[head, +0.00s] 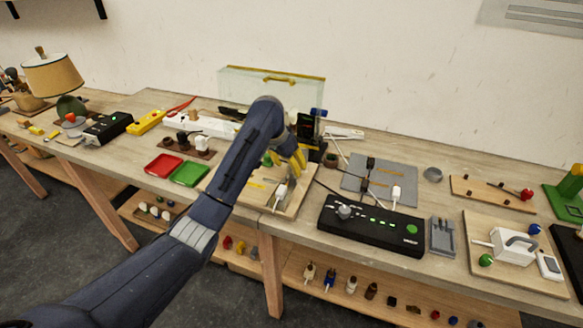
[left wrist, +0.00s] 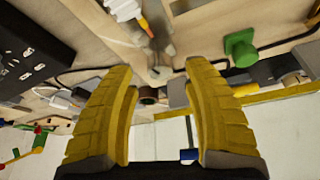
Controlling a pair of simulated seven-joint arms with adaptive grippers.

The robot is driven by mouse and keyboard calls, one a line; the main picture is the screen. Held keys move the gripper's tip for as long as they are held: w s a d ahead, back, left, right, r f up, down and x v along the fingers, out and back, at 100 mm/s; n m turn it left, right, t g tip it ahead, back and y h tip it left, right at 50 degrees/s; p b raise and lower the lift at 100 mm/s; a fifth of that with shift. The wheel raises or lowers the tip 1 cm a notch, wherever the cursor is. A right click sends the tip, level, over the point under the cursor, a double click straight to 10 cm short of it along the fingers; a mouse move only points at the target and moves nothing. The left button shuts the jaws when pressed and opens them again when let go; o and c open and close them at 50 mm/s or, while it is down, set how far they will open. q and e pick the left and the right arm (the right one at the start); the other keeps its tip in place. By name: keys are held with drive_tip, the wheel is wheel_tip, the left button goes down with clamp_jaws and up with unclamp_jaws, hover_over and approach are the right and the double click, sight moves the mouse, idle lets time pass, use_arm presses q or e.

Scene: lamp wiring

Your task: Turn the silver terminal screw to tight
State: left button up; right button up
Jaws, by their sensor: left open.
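My left gripper (head: 291,160) has yellow fingers and hangs over a light wooden wiring board (head: 252,196) near the middle of the bench. In the left wrist view the two yellow fingers (left wrist: 158,68) stand wide apart with nothing gripped. A small dark round part (left wrist: 148,95) and a grey block (left wrist: 178,92) show between and beyond them. A green knob (left wrist: 240,47) lies to the right. A white part with an orange tip (left wrist: 128,12) is at the top. I cannot tell which small part is the silver terminal screw. My right gripper is not in view.
Red (head: 163,164) and green (head: 189,174) trays lie to the left. A clear box (head: 240,86) with a yellow rim stands behind. Cables cross the board.

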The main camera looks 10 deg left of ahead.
use_arm(q)
drive_tip(key=shift+x, duration=1.1)
drive_tip(key=shift+o, duration=0.2)
clamp_jaws()
